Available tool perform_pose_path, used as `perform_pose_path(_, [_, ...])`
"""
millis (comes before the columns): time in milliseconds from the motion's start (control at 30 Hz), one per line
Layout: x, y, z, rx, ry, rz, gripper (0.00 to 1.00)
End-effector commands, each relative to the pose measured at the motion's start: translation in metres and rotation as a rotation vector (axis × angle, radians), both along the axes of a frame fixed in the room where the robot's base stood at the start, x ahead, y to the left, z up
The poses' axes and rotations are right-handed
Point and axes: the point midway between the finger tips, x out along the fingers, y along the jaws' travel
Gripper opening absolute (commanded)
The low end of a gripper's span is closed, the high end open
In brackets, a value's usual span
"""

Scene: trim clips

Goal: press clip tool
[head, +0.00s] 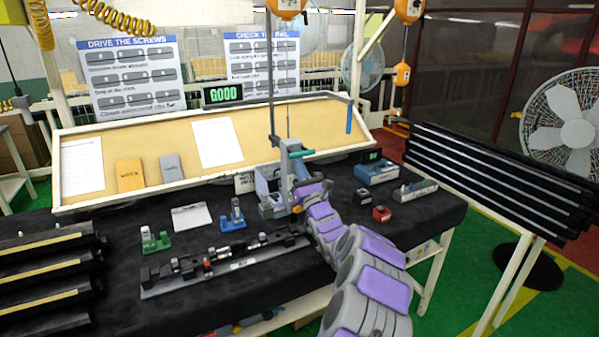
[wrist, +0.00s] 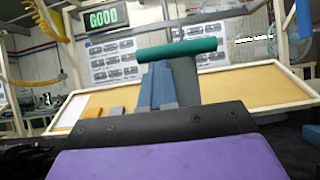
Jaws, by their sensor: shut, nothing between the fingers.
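The clip press (head: 285,165) is a blue-grey upright tool with a teal handle (head: 300,154) near its top. It stands on the black workbench right of the middle in the head view. My gripper (head: 297,207) is shut and empty, close to the press's right side and below the handle. Contact cannot be told.
A long rail fixture (head: 225,262) lies along the bench front. Green (head: 154,238) and blue (head: 232,216) small fixtures stand left of the press. A red block (head: 381,213) and a blue box (head: 376,172) sit right. A display (head: 223,94) reads GOOD. Dark rails (head: 500,180) rest at the right.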

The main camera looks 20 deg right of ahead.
Motion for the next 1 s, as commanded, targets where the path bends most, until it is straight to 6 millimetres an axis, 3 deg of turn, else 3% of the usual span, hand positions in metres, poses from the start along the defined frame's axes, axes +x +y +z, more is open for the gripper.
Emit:
perform_pose_path(33, [0.000,0.003,0.014,-0.002,-0.009,0.004,0.00])
perform_pose_path(700, [0.001,0.002,0.138,-0.005,-0.009,0.004,0.00])
perform_pose_path(1000, [0.002,0.002,0.179,-0.004,-0.005,0.004,0.00])
